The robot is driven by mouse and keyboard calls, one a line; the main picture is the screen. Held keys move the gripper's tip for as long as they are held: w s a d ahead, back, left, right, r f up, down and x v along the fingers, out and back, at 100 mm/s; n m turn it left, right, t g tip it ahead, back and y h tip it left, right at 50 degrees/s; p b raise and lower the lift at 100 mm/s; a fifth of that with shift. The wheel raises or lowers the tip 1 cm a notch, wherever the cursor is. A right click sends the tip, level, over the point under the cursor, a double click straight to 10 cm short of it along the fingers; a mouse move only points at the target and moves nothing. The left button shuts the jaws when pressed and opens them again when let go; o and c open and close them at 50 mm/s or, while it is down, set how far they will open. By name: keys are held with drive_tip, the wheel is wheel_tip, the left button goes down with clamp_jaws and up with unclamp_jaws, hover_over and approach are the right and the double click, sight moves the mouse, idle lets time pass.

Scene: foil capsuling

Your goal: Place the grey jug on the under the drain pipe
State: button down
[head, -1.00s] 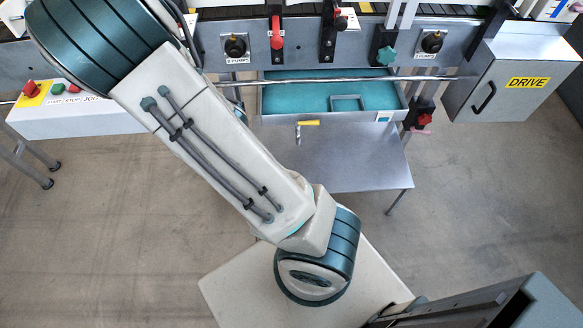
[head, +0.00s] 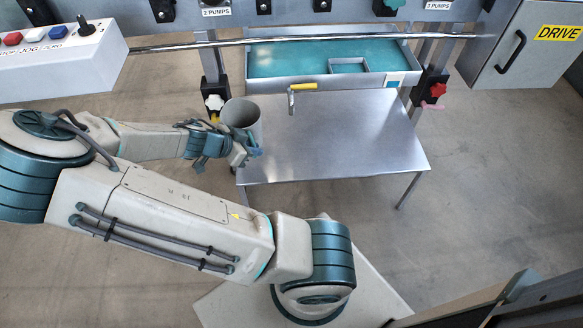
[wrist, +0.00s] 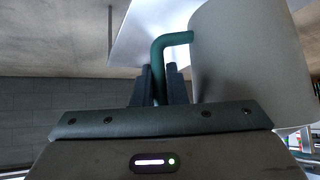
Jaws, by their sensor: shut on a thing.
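The grey jug (head: 241,118) is at the left end of the steel table in the head view, mouth up, partly past the table's left edge. I cannot tell whether it touches the table. In the wrist view its grey body (wrist: 245,60) fills the right side, and its green handle (wrist: 160,52) sits between the two dark fingers. My gripper (head: 247,150), also in the wrist view (wrist: 158,82), is shut on that handle. The drain pipe (head: 291,103), with a yellow lever, hangs below the teal tray, right of the jug and apart from it.
The steel table (head: 340,145) has a bare top to the right of the jug. The teal tray (head: 300,59) and a long rail (head: 330,39) lie behind it. A control box (head: 55,60) is at upper left, and the DRIVE cabinet (head: 520,75) at upper right.

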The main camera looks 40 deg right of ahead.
drive_tip(key=s+d+f+m+g+b, duration=0.1)
drive_tip(key=d+f+b, duration=0.2)
drive_tip(key=d+f, duration=0.1)
drive_tip(key=s+d+f+m+g+b, duration=0.1)
drive_tip(key=d+f+b, duration=0.3)
drive_tip(key=f, duration=0.2)
drive_tip(key=s+d+f+m+g+b, duration=0.1)
drive_tip(key=d+f+b, duration=0.2)
drive_tip(key=f+b, duration=0.1)
drive_tip(key=shift+s+d+f+m, duration=0.25)
drive_tip(key=shift+d+f+m, duration=0.15)
drive_tip(key=shift+f, duration=0.1)
drive_tip(key=shift+r, duration=0.1)
drive_tip(key=c, duration=1.5)
unclamp_jaws()
drive_tip(key=shift+o, duration=0.2)
drive_tip(key=shift+a+r, duration=0.1)
